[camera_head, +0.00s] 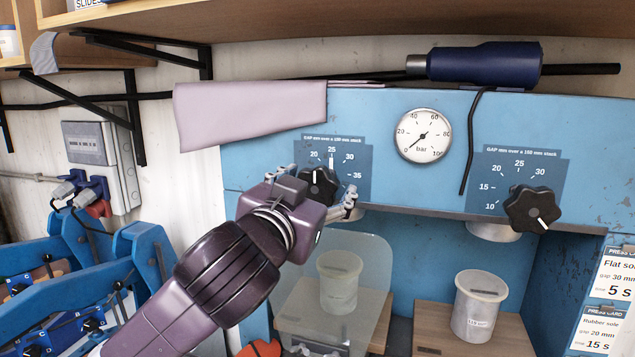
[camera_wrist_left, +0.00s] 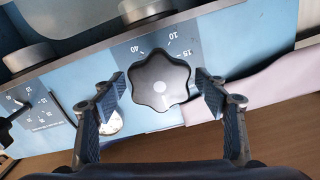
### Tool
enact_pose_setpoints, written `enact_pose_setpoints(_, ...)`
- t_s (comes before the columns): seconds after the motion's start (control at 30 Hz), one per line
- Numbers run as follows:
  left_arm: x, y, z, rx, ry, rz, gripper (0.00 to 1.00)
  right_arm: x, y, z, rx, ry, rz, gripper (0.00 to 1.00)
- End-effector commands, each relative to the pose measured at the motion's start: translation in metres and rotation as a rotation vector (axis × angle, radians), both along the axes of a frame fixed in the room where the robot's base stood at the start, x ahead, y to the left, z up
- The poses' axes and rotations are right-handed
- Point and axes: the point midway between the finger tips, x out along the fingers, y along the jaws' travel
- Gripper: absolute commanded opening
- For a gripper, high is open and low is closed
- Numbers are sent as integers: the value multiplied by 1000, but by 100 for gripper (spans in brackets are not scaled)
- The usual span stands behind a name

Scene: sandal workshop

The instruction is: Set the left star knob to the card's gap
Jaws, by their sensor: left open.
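The left star knob (camera_head: 322,182) is black, on a blue dial plate (camera_head: 364,164) numbered in mm, on the blue press. A white line on the knob points roughly up, near the 25 side; its exact reading is unclear. My left gripper (camera_head: 312,188) is open around the knob, partly covering it. In the left wrist view the knob (camera_wrist_left: 160,80) lies between the open fingers of the left gripper (camera_wrist_left: 160,88), with narrow gaps visible. Press cards at the right read gap 30 mm, flat sole (camera_head: 612,276), and gap 20 mm, rubber sole (camera_head: 601,331). My right gripper is not visible.
A second star knob (camera_head: 532,208) is at the right, its pointer down-right. A pressure gauge (camera_head: 423,136) sits between the knobs. A pink sheet (camera_head: 250,118) hangs over the press top. Below, a clear shield (camera_head: 371,262) and a white cup (camera_head: 479,306) stand in the press bays.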

Motion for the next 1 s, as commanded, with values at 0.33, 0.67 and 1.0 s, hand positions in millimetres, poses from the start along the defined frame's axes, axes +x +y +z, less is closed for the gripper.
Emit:
enact_pose_setpoints(0.33,0,0,0,0,0,0,40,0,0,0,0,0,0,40)
enact_pose_setpoints(0.67,0,0,0,10,-3,0,24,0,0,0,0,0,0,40)
enact_pose_setpoints(1.0,0,0,1,160,-52,0,24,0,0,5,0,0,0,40)
